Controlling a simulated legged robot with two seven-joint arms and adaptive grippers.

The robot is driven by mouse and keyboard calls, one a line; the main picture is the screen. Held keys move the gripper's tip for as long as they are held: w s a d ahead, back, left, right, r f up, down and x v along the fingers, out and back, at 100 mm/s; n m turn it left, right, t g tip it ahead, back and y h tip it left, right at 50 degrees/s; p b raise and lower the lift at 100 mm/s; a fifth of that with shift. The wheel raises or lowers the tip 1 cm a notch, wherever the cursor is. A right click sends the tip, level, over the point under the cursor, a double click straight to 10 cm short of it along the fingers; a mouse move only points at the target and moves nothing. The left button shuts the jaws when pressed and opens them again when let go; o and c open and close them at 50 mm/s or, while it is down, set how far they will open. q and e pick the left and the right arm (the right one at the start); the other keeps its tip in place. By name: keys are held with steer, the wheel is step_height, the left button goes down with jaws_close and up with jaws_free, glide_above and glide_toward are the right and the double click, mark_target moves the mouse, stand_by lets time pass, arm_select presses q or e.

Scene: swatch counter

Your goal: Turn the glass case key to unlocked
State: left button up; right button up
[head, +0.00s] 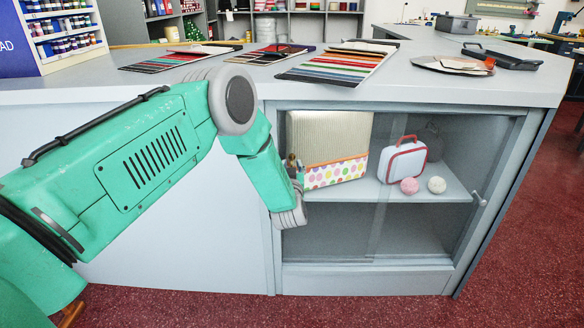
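The glass case (330,240) is built into the front of the grey counter, with sliding glass panes. A small pale knob or key-like piece (479,201) sticks out at the right side of its front; which it is, and its turn position, I cannot make out. My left arm comes in from the left and bends down before the case's left edge. My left gripper (293,166) is mostly hidden behind the forearm; only small dark tips seem to show. It is well left of the knob-like piece, apart from it. My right gripper is out of view.
Behind the glass are a dotted pouch (335,172), a small white case with red trim (402,160) and two balls. The space before the case's right half is clear.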

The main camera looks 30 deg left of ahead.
arm_select(q)
steer(key=shift+r, duration=0.1)
steer(key=shift+s+d, duration=0.1)
steer(key=shift+s, duration=0.1)
steer(key=v, duration=1.1)
steer(key=shift+s, duration=0.25)
steer(key=shift+d+f, duration=0.15)
steer(key=shift+f, duration=0.1)
